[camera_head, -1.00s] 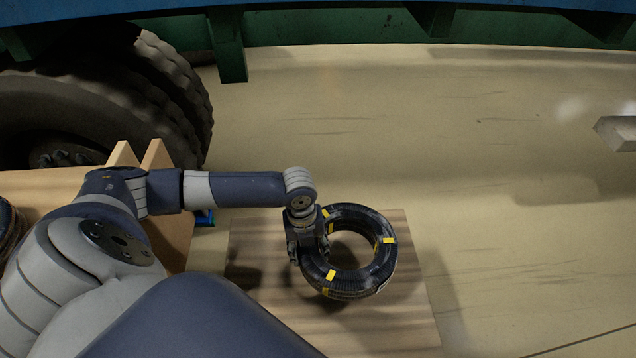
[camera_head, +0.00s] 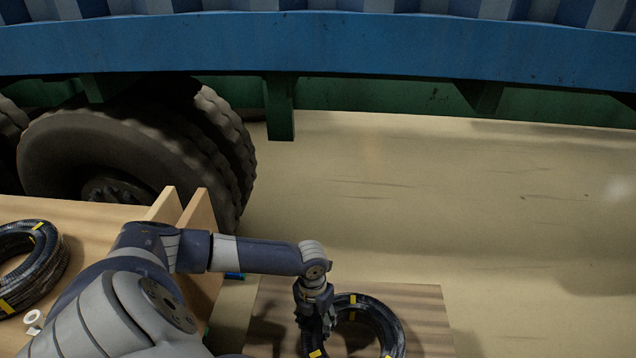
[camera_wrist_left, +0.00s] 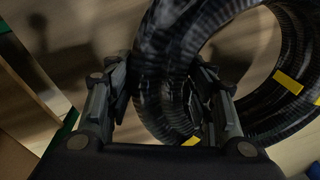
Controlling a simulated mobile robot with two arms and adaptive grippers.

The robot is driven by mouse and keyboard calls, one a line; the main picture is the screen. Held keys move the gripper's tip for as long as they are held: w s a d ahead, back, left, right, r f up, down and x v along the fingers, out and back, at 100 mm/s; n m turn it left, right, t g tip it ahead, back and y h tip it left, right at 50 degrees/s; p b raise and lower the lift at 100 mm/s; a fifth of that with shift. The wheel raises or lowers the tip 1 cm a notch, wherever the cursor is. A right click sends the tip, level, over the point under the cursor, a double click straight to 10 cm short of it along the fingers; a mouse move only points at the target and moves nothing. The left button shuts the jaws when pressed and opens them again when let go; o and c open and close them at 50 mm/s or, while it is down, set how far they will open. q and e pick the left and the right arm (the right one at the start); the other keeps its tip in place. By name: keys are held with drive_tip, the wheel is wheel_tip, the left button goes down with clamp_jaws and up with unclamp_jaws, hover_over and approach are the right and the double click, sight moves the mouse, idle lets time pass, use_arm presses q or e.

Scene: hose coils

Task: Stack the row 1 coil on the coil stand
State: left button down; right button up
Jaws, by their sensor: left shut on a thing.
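A black ribbed hose coil with yellow bands (camera_head: 385,318) shows at the bottom of the head view, partly cut off by the frame edge. My left gripper (camera_head: 318,330) is shut on the left side of its ring. In the left wrist view the coil (camera_wrist_left: 172,75) passes between the two fingers of the gripper (camera_wrist_left: 165,105). Under the coil is a flat wooden top (camera_head: 432,312), which may be the coil stand. The coil's shadow falls on it, and the coil appears to be above it. My right gripper is not in view.
Another dark coil with yellow bands (camera_head: 52,262) lies on a wooden surface (camera_head: 95,212) at left, beside upright wooden boards (camera_head: 200,220). A large tyre (camera_head: 120,150) and a blue and green vehicle frame (camera_head: 330,45) are behind. The floor at right is clear.

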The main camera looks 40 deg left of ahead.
use_arm(q)
drive_tip(key=shift+w+r, duration=0.15)
drive_tip(key=shift+r, duration=0.05)
drive_tip(key=shift+f+b, duration=1.45)
drive_tip(key=shift+f, duration=1.05)
drive_tip(key=shift+p, duration=0.3)
drive_tip(key=shift+f+b, duration=0.55)
idle(0.5)
